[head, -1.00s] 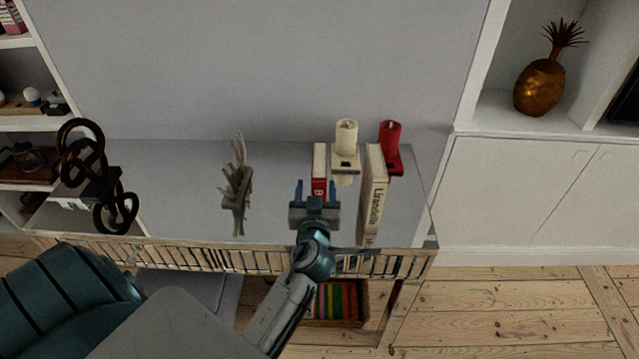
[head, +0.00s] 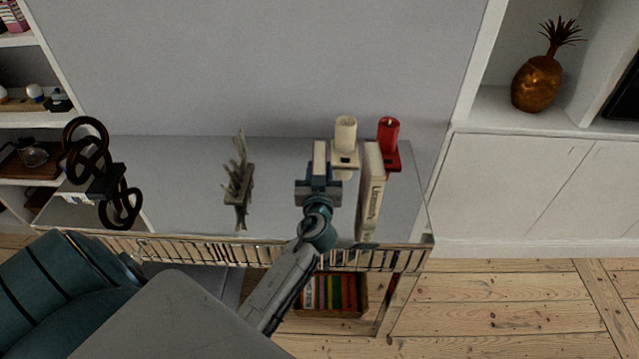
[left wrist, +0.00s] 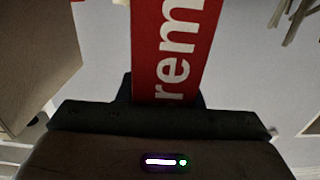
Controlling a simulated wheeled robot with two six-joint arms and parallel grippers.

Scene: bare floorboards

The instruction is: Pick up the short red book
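The short red book (head: 319,153) stands upright on the shelf top, left of a taller cream book. In the head view its pale top edge shows, and my gripper covers most of its red spine. In the left wrist view the red cover (left wrist: 176,45) with white letters fills the top middle. My left gripper (head: 320,168) is at the book, with its fingers close against both sides, and looks shut on it. My right gripper is not in view.
The tall cream book (head: 372,195) stands close on the right. A cream candle (head: 345,135) and a red candle (head: 389,132) stand behind. A grey hand-like ornament (head: 239,185) is at the left, with clear shelf between. A dark knot sculpture (head: 100,175) is farther left.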

